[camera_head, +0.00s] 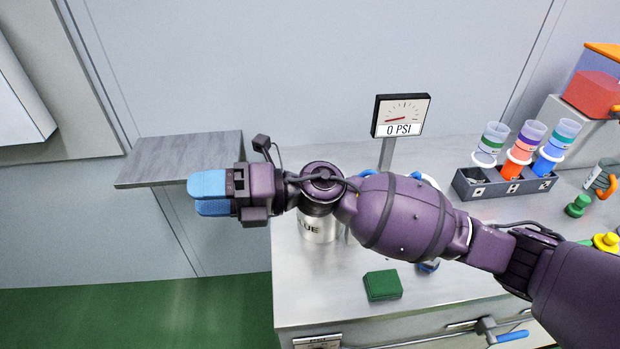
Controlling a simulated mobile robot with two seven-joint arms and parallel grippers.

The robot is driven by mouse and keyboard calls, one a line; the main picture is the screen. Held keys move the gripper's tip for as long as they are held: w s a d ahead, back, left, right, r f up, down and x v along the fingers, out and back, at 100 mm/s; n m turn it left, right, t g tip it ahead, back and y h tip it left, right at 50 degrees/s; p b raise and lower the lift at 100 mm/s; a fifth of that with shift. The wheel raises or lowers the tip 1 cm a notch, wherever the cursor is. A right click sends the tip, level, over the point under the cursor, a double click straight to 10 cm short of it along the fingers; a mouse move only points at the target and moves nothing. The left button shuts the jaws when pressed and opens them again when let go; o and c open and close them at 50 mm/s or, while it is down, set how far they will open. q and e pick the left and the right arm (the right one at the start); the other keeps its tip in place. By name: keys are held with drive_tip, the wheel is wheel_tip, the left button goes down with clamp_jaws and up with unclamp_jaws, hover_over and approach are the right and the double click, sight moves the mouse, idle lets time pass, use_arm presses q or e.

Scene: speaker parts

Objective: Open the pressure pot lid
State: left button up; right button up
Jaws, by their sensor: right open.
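My right arm reaches in from the right across the bench. My right gripper (209,196), with blue fingertips, is open and empty at the left, in front of the grey shelf and beyond the bench's left edge. A silver can (319,229) with a partly covered label ending in "LUE" stands under my wrist. Blue parts (430,265) show around my forearm, perhaps belonging to the pressure pot; the pot and its lid are mostly hidden behind my arm, so the lid's state cannot be told. A gauge (402,116) on a post reads 0 PSI. My left gripper is out of view.
A grey shelf (180,155) juts from the wall at left. A green block (382,285) lies near the bench front. A dark rack (504,184) holds several colored cups. A red box (592,93) and a blue-handled lever (513,336) are at right and front.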

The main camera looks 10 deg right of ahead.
drive_tip(key=w+d+f+n+g+h, duration=0.2)
drive_tip(key=w+d+f+n+h, duration=0.25)
drive_tip(key=n+h, duration=0.6)
drive_tip(key=w+d+r+m+t+h, duration=0.1)
drive_tip(key=w+d+r+t+h, duration=0.25)
drive_tip(key=w+d+h, duration=0.7)
drive_tip(key=shift+y, duration=0.9)
drive_tip(key=f, duration=0.3)
drive_tip(key=s+f+p, duration=0.1)
drive_tip(key=f, duration=0.3)
drive_tip(key=d+f, duration=0.1)
drive_tip(key=f, duration=0.2)
drive_tip(key=shift+s+d+f, duration=0.1)
drive_tip(key=shift+s+f, duration=0.2)
clamp_jaws()
